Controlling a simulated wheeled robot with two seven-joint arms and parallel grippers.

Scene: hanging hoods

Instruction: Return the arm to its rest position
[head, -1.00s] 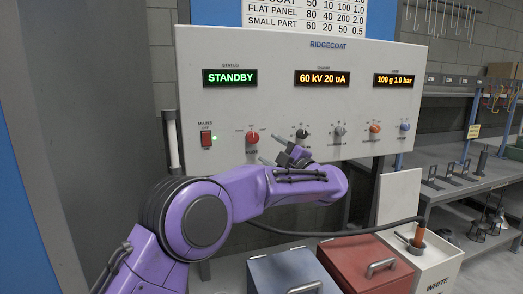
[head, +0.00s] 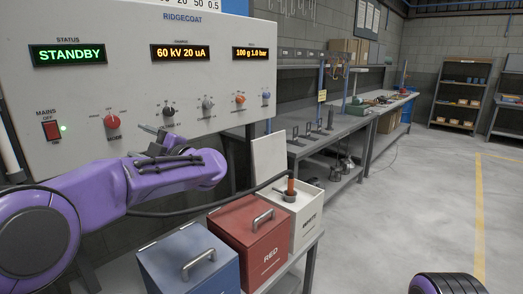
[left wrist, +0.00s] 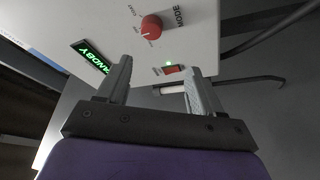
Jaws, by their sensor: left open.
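My left arm comes in from the left, bent across the front of the grey RIDGECOAT control panel (head: 140,75). My left gripper (head: 158,138) is small in the head view, below the black knob (head: 168,110). In the left wrist view the gripper (left wrist: 158,85) is open, with nothing between its fingers. Beyond the fingers are the red knob (left wrist: 151,27), the red mains switch (left wrist: 174,70) and the green STANDBY display (left wrist: 90,56). I cannot tell whether the gripper touches the panel. My right gripper is not in view.
Blue (head: 187,262), red (head: 240,228) and white (head: 307,218) boxes stand below the panel. A hose runs behind them to an orange-handled tool (head: 290,190) on the white box. Workbenches (head: 335,135) line the back wall. The floor (head: 410,200) at right is open.

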